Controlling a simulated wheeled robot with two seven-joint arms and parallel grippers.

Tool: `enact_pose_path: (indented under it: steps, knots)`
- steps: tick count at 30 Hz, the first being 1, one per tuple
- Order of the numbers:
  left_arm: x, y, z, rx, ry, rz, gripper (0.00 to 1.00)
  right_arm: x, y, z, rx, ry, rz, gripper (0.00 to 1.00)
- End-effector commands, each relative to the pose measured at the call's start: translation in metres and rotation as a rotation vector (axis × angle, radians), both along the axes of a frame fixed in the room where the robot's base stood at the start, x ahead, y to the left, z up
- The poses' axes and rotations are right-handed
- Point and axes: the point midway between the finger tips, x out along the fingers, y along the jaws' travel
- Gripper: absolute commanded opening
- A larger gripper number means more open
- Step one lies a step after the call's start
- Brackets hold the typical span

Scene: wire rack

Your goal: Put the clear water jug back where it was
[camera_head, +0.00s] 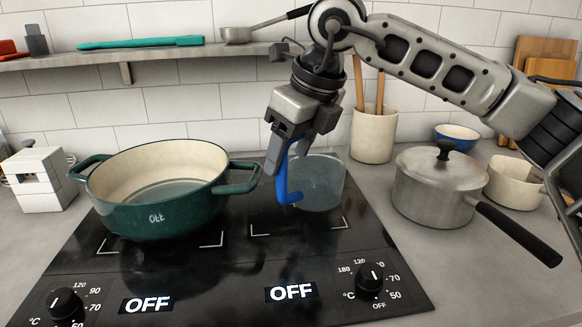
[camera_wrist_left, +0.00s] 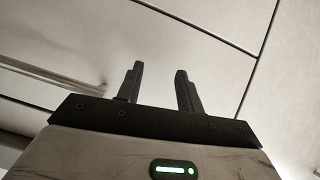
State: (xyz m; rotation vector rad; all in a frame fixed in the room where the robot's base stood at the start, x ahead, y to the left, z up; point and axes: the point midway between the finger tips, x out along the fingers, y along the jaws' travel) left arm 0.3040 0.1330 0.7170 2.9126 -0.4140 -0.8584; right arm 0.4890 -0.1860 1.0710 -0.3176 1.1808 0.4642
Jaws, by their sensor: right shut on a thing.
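The clear water jug (camera_head: 320,184) has a blue handle (camera_head: 283,182) on its left side. In the head view it appears upright over the back right of the black cooktop; I cannot tell if its base touches the glass. My right gripper (camera_head: 288,138) reaches down from above and is shut on the top of the blue handle. The jug's wall is see-through, and its contents are hard to make out. My left gripper (camera_wrist_left: 158,70) shows only in the left wrist view, its two fingers apart and empty, against a pale tiled surface.
A green pot (camera_head: 150,208) stands on the cooktop (camera_head: 235,285) left of the jug. A lidded steel saucepan (camera_head: 430,190), a utensil crock (camera_head: 373,137) and a cream pot (camera_head: 513,186) stand to the right. A shelf (camera_head: 160,53) runs above. The front of the cooktop is clear.

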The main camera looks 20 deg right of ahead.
Motion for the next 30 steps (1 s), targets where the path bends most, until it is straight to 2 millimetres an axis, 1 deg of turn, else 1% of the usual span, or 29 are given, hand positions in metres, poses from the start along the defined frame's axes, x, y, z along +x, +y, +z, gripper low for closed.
enact_pose_path:
  steps: [2,6,8,16,20,21,22,23,30]
  knots:
    - [0.0,0.0,0.002,0.0,-0.002,0.001,0.37,0.006,-0.003,-0.008,-0.001,-0.001,-0.003,0.0]
    - [0.001,0.0,0.004,-0.002,-0.002,0.002,0.37,0.005,-0.003,-0.027,-0.002,-0.001,-0.001,0.0]
    - [0.001,0.0,0.005,-0.002,-0.003,0.002,0.37,0.005,-0.002,-0.032,-0.001,-0.003,-0.001,0.0]
    - [0.001,0.0,0.004,-0.003,-0.003,0.004,0.37,0.005,-0.002,-0.035,0.001,-0.003,0.0,0.0]
    - [0.001,0.0,0.0,-0.002,-0.003,0.004,0.37,0.005,-0.002,-0.039,0.001,-0.003,0.0,0.0]
    - [0.001,0.0,0.001,-0.002,-0.003,0.005,0.37,0.004,-0.002,-0.04,-0.001,0.002,-0.001,0.65]
    - [0.001,0.001,0.001,-0.002,-0.003,0.005,0.37,0.004,-0.002,-0.04,-0.001,0.002,-0.001,0.74]
    - [0.001,0.001,0.001,-0.002,-0.003,0.005,0.37,0.004,-0.002,-0.039,0.0,0.003,-0.001,0.82]
    - [0.001,0.0,0.001,-0.001,-0.003,0.004,0.37,0.004,-0.002,-0.039,-0.001,0.002,-0.001,0.82]
